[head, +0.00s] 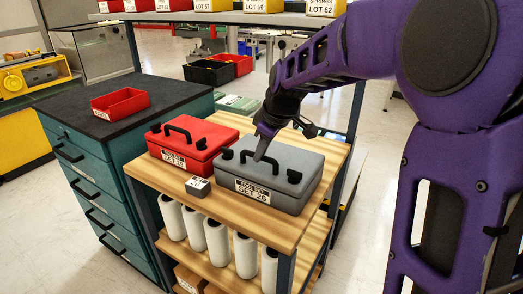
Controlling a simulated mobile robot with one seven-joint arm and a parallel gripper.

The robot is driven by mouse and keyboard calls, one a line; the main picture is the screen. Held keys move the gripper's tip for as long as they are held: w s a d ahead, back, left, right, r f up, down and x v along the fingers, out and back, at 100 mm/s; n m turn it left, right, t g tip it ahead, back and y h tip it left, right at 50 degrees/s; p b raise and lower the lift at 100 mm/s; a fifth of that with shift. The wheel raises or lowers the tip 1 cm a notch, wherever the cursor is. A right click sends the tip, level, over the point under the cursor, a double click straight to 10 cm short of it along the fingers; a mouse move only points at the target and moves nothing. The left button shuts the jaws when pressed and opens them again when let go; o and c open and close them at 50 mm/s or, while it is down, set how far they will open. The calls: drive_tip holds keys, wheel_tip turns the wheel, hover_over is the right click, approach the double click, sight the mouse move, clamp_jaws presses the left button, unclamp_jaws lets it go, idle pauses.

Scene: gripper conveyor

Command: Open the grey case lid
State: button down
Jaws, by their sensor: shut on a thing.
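The grey case (302,197) sits on the wooden top of a bench. My gripper (262,157) reaches down from the upper right and is shut on the black handle (246,158) at the middle of the lid. The fingers hide part of the handle, and the exact contact is too small to make out.
A red case (190,141) stands close on the left of the grey case. A small grey box (197,187) lies in front. White rolls (217,240) stand on the shelf below. A teal drawer cabinet (100,200) with a red tray (120,104) is at the left. A shelf (225,18) with bins crosses above.

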drive_tip(key=shift+r, duration=0.1)
idle(0.7)
drive_tip(key=shift+w+d+r+p, duration=0.15)
drive_tip(key=shift+r+p, duration=0.3)
drive_tip(key=shift+p, duration=0.3)
drive_tip(key=w+d+r+p, duration=0.3)
drive_tip(key=w+d+p, duration=0.1)
drive_tip(key=w, duration=0.3)
drive_tip(key=w+d+r+g+p, duration=0.1)
drive_tip(key=w+d+r+p, duration=0.3)
drive_tip(key=w, duration=0.4)
drive_tip(key=shift+d+r+y+p, duration=0.35)
drive_tip(key=shift+d+p, duration=0.3)
drive_tip(key=shift+d, duration=0.55)
drive_tip(key=shift+f, duration=0.1)
drive_tip(key=c, duration=0.8)
unclamp_jaws()
drive_tip(key=shift+w, duration=0.15)
drive_tip(key=shift+a+r, duration=0.1)
drive_tip(key=shift+r, duration=0.15)
